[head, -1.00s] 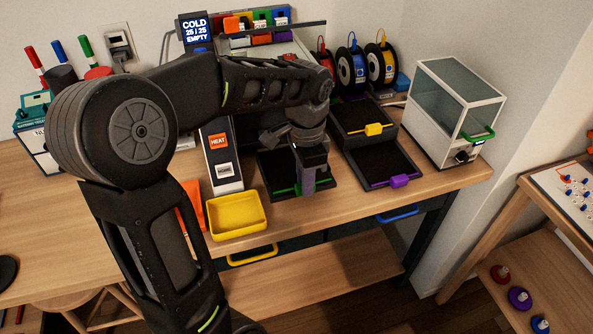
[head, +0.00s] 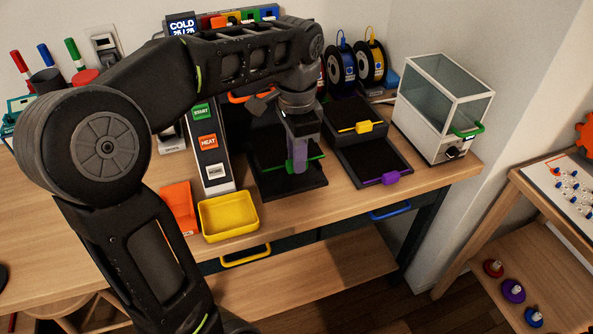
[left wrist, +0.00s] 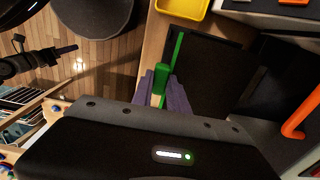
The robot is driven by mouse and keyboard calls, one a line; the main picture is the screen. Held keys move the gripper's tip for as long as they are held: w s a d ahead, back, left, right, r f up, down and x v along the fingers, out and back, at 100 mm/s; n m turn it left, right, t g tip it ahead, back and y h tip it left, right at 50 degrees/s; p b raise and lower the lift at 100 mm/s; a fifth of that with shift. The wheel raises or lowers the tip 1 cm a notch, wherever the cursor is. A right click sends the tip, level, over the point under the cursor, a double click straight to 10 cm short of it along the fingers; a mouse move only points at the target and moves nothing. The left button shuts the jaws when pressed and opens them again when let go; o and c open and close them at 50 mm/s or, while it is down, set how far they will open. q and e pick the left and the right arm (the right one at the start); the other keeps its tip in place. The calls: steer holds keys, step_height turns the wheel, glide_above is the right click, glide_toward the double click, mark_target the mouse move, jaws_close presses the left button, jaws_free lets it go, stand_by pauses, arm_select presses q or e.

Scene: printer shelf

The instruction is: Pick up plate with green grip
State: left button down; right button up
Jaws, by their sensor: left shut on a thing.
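The plate with green grip is a dark flat plate (head: 270,151) with a green strip along its front edge and a green grip (head: 289,167). In the head view it shows over a black tray base (head: 315,183), partly hidden by my arm. My left gripper (head: 299,168), with purple fingers, is shut on the green grip. The left wrist view shows the green grip (left wrist: 161,77) between the fingers (left wrist: 163,97), with the dark plate (left wrist: 205,75) beside it. I cannot tell how far the plate is clear of the base. My right gripper is not identifiable.
A yellow bin (head: 229,217) and an orange block (head: 180,208) stand left of the base. Black trays with a yellow grip (head: 364,127) and a purple grip (head: 390,178) stand to the right. A glass-sided box (head: 445,105) with a green handle stands farther right.

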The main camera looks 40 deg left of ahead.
arm_select(q)
steer(key=shift+r, duration=1.5)
steer(key=shift+f, duration=0.1)
